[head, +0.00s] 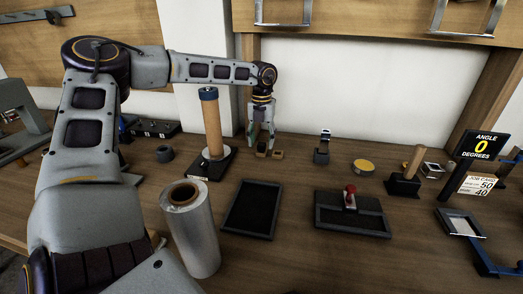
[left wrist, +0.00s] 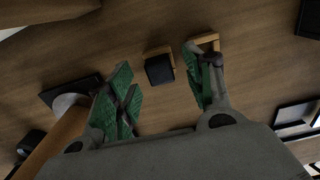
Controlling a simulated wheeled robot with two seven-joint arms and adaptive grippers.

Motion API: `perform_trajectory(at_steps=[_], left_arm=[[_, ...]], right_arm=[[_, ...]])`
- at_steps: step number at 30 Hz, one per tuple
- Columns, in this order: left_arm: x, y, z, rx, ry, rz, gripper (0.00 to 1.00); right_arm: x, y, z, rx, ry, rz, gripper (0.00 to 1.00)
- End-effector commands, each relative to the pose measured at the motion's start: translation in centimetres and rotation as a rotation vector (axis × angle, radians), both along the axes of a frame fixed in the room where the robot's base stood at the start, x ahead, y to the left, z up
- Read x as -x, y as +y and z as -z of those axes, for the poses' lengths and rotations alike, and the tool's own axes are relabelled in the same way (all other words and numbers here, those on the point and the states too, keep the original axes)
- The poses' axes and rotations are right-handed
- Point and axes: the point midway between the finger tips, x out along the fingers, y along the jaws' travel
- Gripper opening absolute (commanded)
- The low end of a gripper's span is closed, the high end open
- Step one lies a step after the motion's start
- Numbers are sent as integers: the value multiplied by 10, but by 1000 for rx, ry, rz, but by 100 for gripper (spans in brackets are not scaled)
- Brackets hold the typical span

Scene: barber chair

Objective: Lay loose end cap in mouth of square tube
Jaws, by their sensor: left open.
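Two small square tan pieces stand close together on the bench. In the left wrist view one carries a dark square top (left wrist: 159,70), which looks like the end cap; I cannot tell whether it sits in or beside the tan part. The other is an open tan square (left wrist: 206,38), which looks like the tube mouth. In the head view they show as a left piece (head: 262,149) and a right piece (head: 277,154). My left gripper (head: 262,141) points down over them, open; its green-padded fingers (left wrist: 160,95) are wide apart, and the right finger partly covers the open square. My right gripper is out of view.
A wooden post on a black base (head: 212,130) stands left of my gripper, with a film roll (head: 191,235) in front. Black trays (head: 251,208) (head: 338,226) lie nearer. A clamp-like stand (head: 323,148) and a yellow tin (head: 363,167) are to the right.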

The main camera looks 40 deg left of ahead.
Motion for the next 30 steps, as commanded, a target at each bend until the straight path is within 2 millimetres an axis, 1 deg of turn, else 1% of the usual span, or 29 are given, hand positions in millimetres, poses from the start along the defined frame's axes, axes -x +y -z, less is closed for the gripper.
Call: perform_trajectory(at_steps=[1,3,6,22,23,30], left_arm=[[1,0,8,0,1,0,52],[1,0,15,-1,0,0,52],[0,0,22,0,0,-1,52],[0,0,24,-1,0,-1,52],[0,0,24,-1,0,-1,49],[0,0,24,-1,0,0,18]], right_arm=[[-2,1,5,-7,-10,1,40],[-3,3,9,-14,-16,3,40],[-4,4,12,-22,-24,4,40],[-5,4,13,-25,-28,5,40],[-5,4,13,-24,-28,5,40],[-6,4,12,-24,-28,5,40]])
